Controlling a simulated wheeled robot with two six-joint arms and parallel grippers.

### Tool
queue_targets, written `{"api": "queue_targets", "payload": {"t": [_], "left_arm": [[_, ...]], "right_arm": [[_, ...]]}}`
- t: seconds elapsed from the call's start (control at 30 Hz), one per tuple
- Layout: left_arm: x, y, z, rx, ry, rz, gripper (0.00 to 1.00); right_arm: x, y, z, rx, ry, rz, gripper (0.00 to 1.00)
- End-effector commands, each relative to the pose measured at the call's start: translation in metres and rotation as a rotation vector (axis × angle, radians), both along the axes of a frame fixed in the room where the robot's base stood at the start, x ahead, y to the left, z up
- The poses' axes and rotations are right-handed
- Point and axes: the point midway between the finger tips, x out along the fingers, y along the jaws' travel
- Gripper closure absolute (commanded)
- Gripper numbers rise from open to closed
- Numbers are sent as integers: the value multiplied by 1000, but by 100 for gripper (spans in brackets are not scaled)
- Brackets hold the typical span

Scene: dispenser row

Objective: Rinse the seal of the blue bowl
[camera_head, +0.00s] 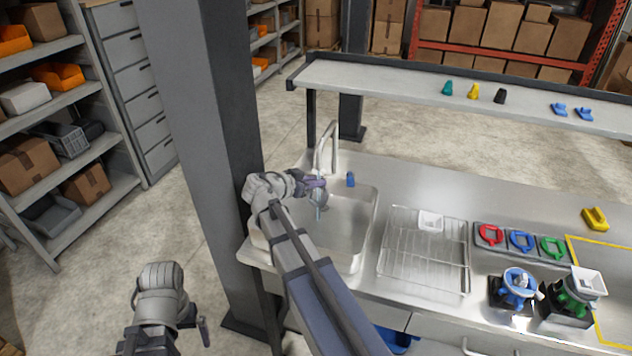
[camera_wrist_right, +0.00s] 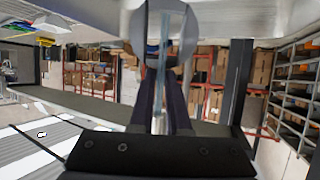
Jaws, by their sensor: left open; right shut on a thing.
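My right gripper (camera_head: 312,184) is shut on a grey ring-shaped piece (camera_head: 320,200) over the sink (camera_head: 350,222). The ring (camera_wrist_right: 128,38) also shows in the right wrist view, between the fingers. A pale blue stream of water from the tap (camera_head: 327,142) runs down at the ring. Whether this piece is the seal of the blue bowl I cannot tell. A dispenser with blue parts (camera_head: 518,284) stands on a black base at the right of the counter. My left gripper (camera_head: 200,328) is open and empty at the lower left, away from the counter.
A wire drying rack (camera_head: 425,262) holds a small white piece (camera_head: 431,220). Right of it are red (camera_head: 490,234), blue (camera_head: 521,241) and green (camera_head: 553,248) rings, and a green dispenser (camera_head: 572,300). A small blue item (camera_head: 350,180) stands at the sink's back rim. A grey pillar (camera_head: 205,150) is left of the sink.

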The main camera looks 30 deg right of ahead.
Motion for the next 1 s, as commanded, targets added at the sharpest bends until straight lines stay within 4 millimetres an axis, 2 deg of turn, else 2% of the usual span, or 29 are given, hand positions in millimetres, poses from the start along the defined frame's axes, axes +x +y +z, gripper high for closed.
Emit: {"api": "queue_targets", "payload": {"t": [0.17,1.0], "left_arm": [[0,0,1,0,0,0,0],[0,0,14,0,0,0,0]], "right_arm": [[-4,4,1,0,0,1,100],[-54,63,15,-1,0,2,100]]}}
